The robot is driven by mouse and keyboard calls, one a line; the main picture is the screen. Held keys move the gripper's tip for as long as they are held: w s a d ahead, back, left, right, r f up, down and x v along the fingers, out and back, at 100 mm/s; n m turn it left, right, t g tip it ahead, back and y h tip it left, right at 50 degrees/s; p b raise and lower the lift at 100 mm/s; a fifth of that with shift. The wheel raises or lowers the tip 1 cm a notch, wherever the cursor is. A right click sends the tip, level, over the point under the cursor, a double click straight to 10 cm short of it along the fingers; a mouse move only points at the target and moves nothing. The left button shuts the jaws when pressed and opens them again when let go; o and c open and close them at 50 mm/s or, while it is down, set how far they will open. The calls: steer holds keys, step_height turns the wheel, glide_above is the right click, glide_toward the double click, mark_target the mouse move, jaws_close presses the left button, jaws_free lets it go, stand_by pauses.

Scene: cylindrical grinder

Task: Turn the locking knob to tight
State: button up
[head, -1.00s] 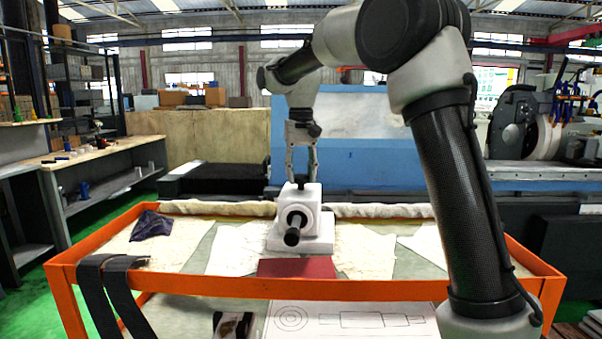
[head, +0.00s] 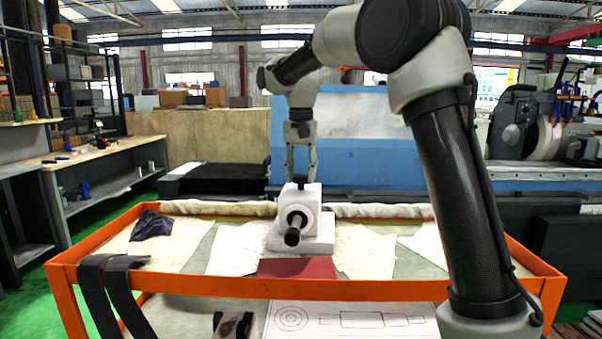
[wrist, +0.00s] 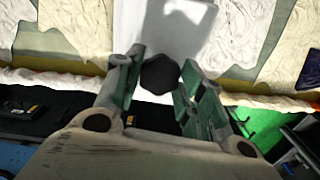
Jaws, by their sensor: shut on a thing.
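A white block-like fixture (head: 310,228) stands on the cart, with a dark rod end facing the front. The locking knob (head: 301,184) is small and dark, on top of the fixture. In the wrist view the knob (wrist: 160,74) is a dark many-sided shape between the fingertips. My gripper (head: 301,172) reaches straight down from above and is shut on the knob. Its green-lined fingers (wrist: 158,80) show on both sides of the knob in the wrist view. Any mark for tight or loose is not visible.
The orange cart rim (head: 300,288) surrounds the fixture. A dark red pad (head: 297,268) lies in front of it, and pale cloths (head: 370,250) lie around it. A rolled cloth (head: 380,211) runs along the back. A blue machine (head: 370,150) stands behind.

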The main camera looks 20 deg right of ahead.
mark_target(301, 175)
steer(key=shift+r, duration=0.1)
steer(key=o, duration=1)
step_height(301, 175, up, 12)
steer(key=shift+f, duration=0.1)
